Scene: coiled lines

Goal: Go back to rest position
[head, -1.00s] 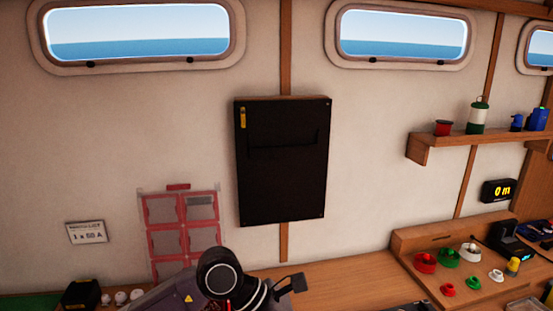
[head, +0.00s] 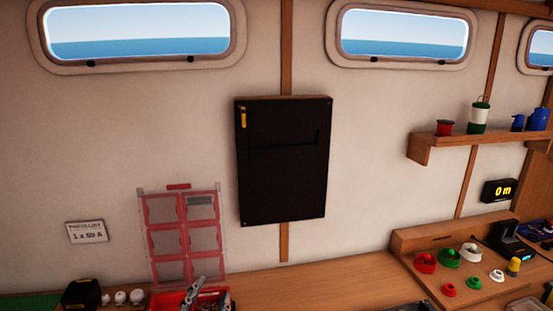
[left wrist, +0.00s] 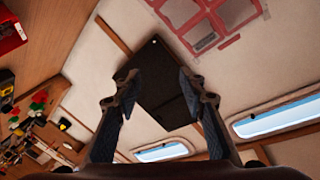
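My left gripper (left wrist: 155,92) is open in the left wrist view. Its two fingers stand apart with nothing held between them. Behind them, some way off, are the black wall panel (left wrist: 158,80) and the pale wall. Most of the arm is out of that picture. My right gripper is in neither view.
A wooden shelf (head: 478,142) holds cans and bottles at right. The bench (head: 310,285) is clear below the panel.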

